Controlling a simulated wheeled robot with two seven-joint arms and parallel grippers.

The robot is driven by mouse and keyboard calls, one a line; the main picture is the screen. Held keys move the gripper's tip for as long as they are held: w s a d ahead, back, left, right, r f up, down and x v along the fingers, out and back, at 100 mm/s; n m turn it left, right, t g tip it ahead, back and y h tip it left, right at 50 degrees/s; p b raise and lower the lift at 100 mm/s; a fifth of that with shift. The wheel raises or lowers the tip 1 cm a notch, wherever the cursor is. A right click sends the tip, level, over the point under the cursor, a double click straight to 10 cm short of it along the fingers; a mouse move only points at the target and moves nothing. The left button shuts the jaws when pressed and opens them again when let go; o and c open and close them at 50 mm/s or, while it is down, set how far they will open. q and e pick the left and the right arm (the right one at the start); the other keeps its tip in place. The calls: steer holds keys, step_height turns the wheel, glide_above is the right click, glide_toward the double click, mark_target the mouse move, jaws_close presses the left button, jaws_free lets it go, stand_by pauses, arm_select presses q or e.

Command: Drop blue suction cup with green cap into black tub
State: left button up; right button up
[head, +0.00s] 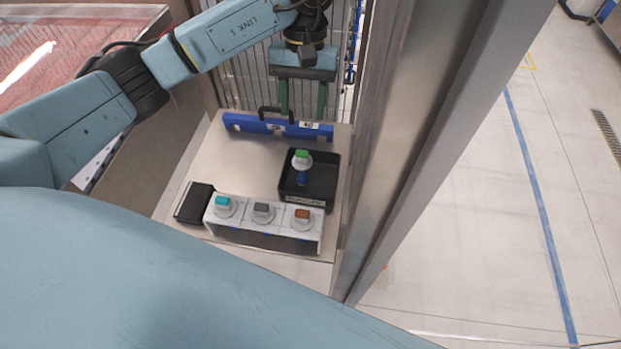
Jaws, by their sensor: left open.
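The suction cup with a green cap (302,155) has a pale collar and a blue lower part. It appears upright within the outline of the black tub (323,182), toward its left side. The tub sits on the metal shelf and has a label on its front edge. My left gripper (303,108) is open and empty, with two dark green fingers pointing down. In the picture it is above the tub and apart from the cup. My right gripper is not in view.
A white rack (262,226) holds parts with teal, grey and brown caps in front of the tub. A black box (195,203) lies to its left. A blue bar with a handle (245,124) stands behind. A metal post (400,130) bounds the right side.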

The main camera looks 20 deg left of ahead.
arm_select(q)
steer(key=v, duration=0.7)
steer(key=shift+f, duration=0.1)
